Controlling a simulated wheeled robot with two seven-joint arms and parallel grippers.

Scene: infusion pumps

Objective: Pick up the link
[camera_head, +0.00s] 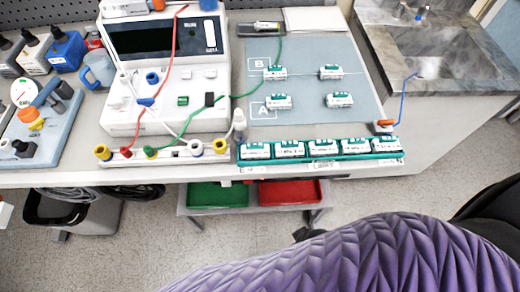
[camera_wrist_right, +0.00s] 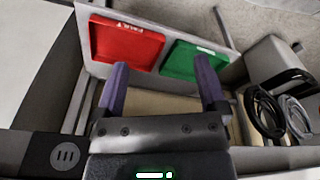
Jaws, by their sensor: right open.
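No part is plainly marked as the link, so I cannot tell which it is. In the head view, a red lead (camera_head: 173,60), a white lead (camera_head: 127,85) and a green lead (camera_head: 279,50) run around the white test unit (camera_head: 165,65). A blue lead (camera_head: 403,98) hangs at the right by an orange-topped connector (camera_head: 384,126). A strip with coloured terminals (camera_head: 150,152) lies along the bench front. My right gripper (camera_wrist_right: 161,63) is open and empty in its wrist view, with its two purple fingers apart, facing the trays under the bench. My left gripper is not in view.
A grey mat (camera_head: 300,58) holds several small white-green modules (camera_head: 279,101); more sit in a green rack (camera_head: 320,162) at the bench edge. Below are a red tray (camera_wrist_right: 126,43), a green tray (camera_wrist_right: 192,62) and a grey bin (camera_wrist_right: 272,65) beside coiled cables. A sink (camera_head: 435,50) stands right.

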